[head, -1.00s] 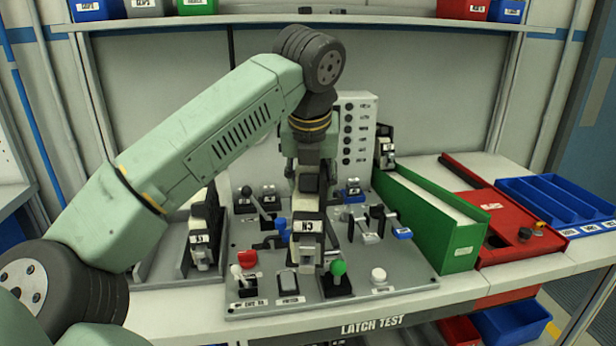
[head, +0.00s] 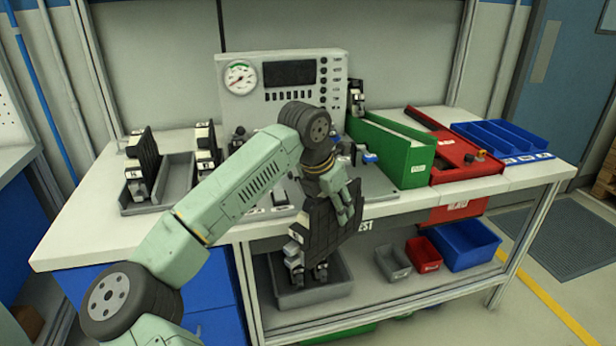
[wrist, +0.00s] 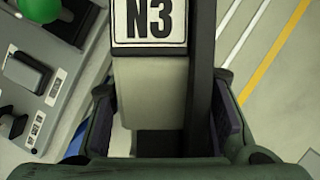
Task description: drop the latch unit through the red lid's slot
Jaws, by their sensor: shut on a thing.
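My gripper (head: 343,208) is shut on the latch unit (head: 322,228), a black ribbed piece with grey blocks. It is held in front of the bench edge, over a grey tote on the lower shelf. In the wrist view the unit (wrist: 150,75) sits between my fingers and carries a white "N3" label. In the head view it is hard to tell where the unit ends and the tote's contents begin. The red lid (head: 462,155) lies on the bench's right side, to the right of and beyond my gripper. A dark patch shows on it; the slot's outline is unclear.
A green bin (head: 405,165) stands left of the red lid, and a blue tray (head: 500,138) right of it. The test panel (head: 380,185) is partly behind my arm. Latch units stand in a grey rack (head: 175,180). The grey tote (head: 335,285) and small bins sit below.

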